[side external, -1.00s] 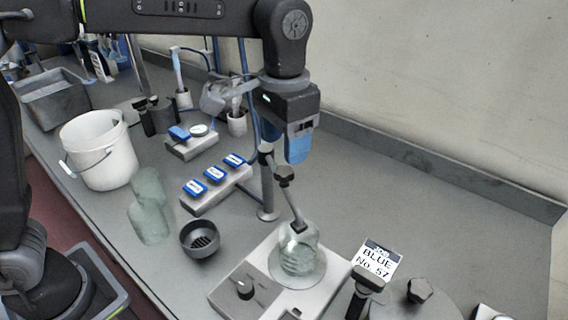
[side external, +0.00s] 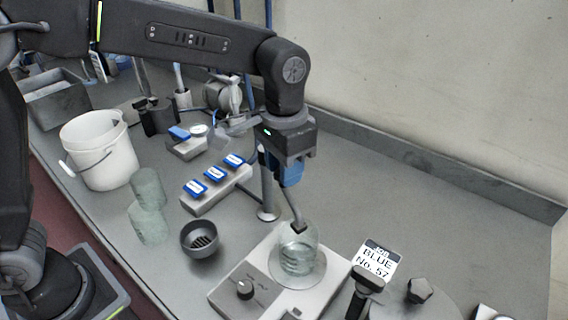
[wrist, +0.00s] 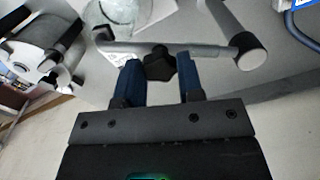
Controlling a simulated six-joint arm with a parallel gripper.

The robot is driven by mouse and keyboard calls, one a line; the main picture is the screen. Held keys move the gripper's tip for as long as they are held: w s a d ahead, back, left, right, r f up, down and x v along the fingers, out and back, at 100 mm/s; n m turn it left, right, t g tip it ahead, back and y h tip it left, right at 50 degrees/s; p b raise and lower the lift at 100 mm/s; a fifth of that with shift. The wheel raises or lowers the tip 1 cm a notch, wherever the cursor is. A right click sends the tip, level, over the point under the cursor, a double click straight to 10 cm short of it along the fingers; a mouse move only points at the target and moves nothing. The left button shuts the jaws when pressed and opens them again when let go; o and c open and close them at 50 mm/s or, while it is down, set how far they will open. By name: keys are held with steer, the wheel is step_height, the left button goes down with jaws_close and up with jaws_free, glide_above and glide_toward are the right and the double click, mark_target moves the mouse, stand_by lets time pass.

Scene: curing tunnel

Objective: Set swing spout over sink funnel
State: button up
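The swing spout (side external: 293,205) is a grey tube on a post, with its dark outlet end over the glass jar (side external: 298,255). In the wrist view the spout tube (wrist: 205,50) runs across the picture, with a black knob (wrist: 158,66) at its middle. My gripper (side external: 287,180) is above the spout; its blue fingers hide the knob in the side view. In the wrist view my gripper (wrist: 160,76) is open, its fingertips on either side of the knob, with a gap visible at the right. The sink funnel (side external: 200,240), a dark round cup with a slotted bottom, sits left of the jar.
A block with blue-labelled switches (side external: 215,187), green glass bottles (side external: 148,205) and a white bucket (side external: 98,150) stand left. A "BLUE No. 57" sign (side external: 377,260) stands right. The back-right bench is clear.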

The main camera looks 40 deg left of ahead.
jaws_close()
steer(key=s+a+m, duration=0.4)
steer(key=a+m, duration=0.7)
steer(key=m, duration=0.3)
steer(key=shift+s+a+m, duration=0.2)
steer(key=shift+s+m, duration=0.1)
steer(key=shift+s, duration=0.05)
stand_by(0.4)
stand_by(0.4)
steer(key=o, duration=0.5)
jaws_free()
